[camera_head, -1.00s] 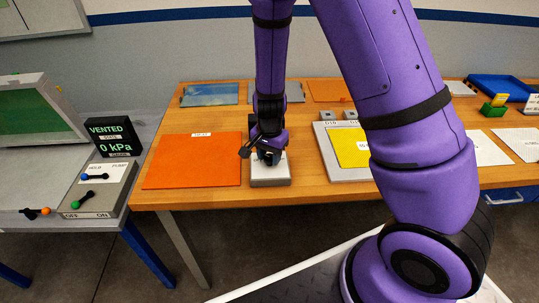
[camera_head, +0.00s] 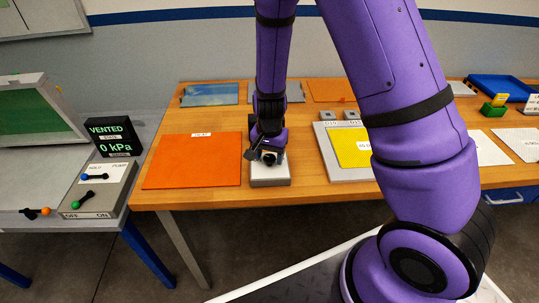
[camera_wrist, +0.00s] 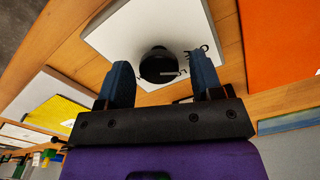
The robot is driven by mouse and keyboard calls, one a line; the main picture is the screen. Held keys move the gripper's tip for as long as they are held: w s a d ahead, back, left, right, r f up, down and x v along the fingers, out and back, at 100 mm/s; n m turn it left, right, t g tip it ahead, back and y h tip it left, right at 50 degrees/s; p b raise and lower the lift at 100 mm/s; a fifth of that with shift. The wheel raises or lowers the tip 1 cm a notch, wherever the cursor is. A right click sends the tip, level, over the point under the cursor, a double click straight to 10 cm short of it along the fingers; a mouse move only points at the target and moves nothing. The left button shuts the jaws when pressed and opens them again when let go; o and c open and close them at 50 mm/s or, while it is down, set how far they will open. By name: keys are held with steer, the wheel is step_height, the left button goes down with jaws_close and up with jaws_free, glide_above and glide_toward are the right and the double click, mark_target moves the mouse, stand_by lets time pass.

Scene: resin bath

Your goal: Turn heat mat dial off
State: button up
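The heat mat dial is a black round knob (camera_wrist: 160,66) on a light grey box (camera_head: 270,180) at the front edge of the wooden table. The orange heat mat (camera_head: 192,165) lies just left of the box in the head view. My gripper (camera_wrist: 162,76) is over the box, its two blue-grey fingers apart with the knob between them near the tips. I cannot tell whether either finger touches the knob. In the head view my gripper (camera_head: 266,158) hides the knob.
A grey plate with a yellow sheet (camera_head: 352,147) lies right of the box. A control box with levers (camera_head: 100,188) and a dark gauge reading VENTED, 0 kPa (camera_head: 114,136) stand at left. A blue tray (camera_head: 497,88) is at the far right.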

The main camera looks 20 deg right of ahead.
stand_by(0.3)
step_height(320, 180, up, 11)
stand_by(0.5)
steer(key=shift+f, duration=0.1)
step_height(320, 180, up, 16)
steer(key=n+t+y, duration=0.2)
steer(key=n, duration=0.2)
glide_above(270, 157)
steer(key=s+d, duration=0.3)
steer(key=s, duration=0.5)
steer(key=s+d+r+n+t+h, duration=0.1)
steer(key=s+r+n, duration=0.1)
steer(key=s+r, duration=0.2)
steer(key=s+d+r+n+t+h, duration=0.1)
steer(key=s+r, duration=0.4)
steer(key=s, duration=0.6)
steer(key=shift+d+n+t, duration=0.6)
steer(key=shift+d, duration=0.2)
steer(key=shift+r, duration=0.1)
